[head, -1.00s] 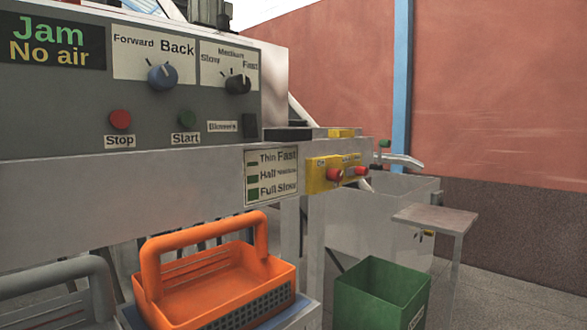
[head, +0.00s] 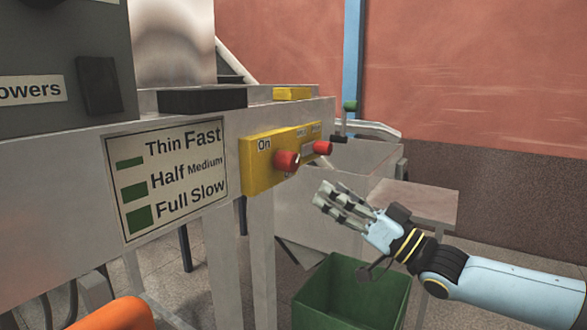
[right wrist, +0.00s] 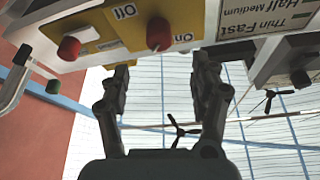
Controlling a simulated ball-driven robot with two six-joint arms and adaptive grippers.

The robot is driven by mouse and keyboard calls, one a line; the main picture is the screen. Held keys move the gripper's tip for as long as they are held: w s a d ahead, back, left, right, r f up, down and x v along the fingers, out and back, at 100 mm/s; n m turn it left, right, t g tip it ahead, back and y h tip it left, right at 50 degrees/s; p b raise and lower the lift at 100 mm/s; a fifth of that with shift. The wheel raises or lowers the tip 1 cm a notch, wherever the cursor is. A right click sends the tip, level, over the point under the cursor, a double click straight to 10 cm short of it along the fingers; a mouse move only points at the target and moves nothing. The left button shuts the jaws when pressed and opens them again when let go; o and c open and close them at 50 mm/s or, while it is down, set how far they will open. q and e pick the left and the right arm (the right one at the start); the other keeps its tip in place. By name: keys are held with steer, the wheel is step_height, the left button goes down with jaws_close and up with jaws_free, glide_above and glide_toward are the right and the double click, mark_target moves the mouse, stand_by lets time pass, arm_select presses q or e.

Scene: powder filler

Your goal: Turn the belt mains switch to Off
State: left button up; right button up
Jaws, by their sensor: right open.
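A yellow switch box (head: 255,178) is fixed to the machine's front edge in the head view. It carries a red knob (head: 287,162) beside an "On" label and a second red knob (head: 322,148) farther right. My right gripper (head: 328,198) is open and empty, below and right of the box, apart from it. In the right wrist view, the box (right wrist: 110,35) appears upside down, with the first red knob (right wrist: 159,34) between its "Off" and "On" labels, just beyond the gap between my open fingertips (right wrist: 163,68). Which way the knob points is unclear. My left gripper is not in view.
A Thin/Half/Full speed chart (head: 177,178) is on the panel left of the box. A green bin (head: 352,292) stands below my right gripper. A small grey table (head: 415,202) is behind the hand. Part of an orange basket (head: 115,315) shows at the lower left.

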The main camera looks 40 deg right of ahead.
mark_target(295, 165)
steer(key=b+x, duration=0.1)
steer(key=x, duration=0.8)
steer(key=shift+w+r+b, duration=0.15)
steer(key=shift+w+b, duration=0.25)
steer(key=shift+w+a+r, duration=0.15)
steer(key=shift+w+r, duration=0.05)
steer(key=shift+w, duration=0.3)
steer(key=c, duration=1.2)
steer(key=shift+o, duration=0.2)
